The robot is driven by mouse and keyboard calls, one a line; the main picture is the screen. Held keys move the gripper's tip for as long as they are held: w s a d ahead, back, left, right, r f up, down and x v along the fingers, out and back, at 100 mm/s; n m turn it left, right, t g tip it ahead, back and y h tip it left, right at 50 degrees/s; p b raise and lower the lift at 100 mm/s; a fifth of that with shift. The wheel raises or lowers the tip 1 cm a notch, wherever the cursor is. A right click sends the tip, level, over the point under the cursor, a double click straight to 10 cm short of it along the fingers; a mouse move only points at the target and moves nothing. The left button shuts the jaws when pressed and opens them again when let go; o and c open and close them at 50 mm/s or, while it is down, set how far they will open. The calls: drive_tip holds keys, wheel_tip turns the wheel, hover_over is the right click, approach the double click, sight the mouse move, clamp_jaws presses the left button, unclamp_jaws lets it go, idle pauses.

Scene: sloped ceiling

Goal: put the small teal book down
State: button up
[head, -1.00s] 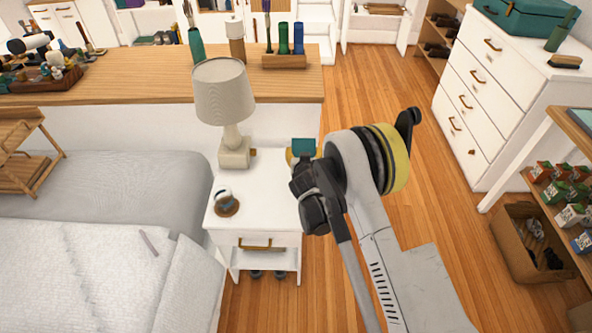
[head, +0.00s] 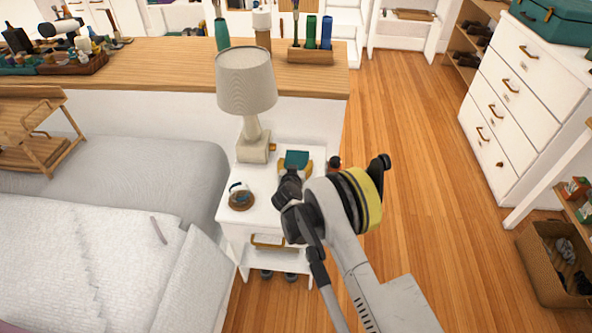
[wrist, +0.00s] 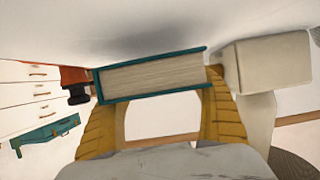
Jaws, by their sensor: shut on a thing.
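The small teal book (head: 296,158) is between the yellow fingers of my gripper (head: 294,166), over the right part of the white nightstand (head: 262,183). In the wrist view the book (wrist: 150,75) lies across the fingertips of my gripper (wrist: 155,84), its pale page edges facing the camera. The fingers are shut on it, one at each end. The pale nightstand top (wrist: 150,25) fills the upper part of that upside-down view, with a shadow near the book. I cannot tell whether the book touches the top.
A table lamp (head: 246,85) stands at the nightstand's back, its base close beside the book. A small round object on a brown base (head: 241,197) sits at the front left. A bed (head: 110,240) is on the left.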

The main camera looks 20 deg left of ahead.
drive_tip(key=shift+f, duration=0.95)
drive_tip(key=shift+r, duration=0.1)
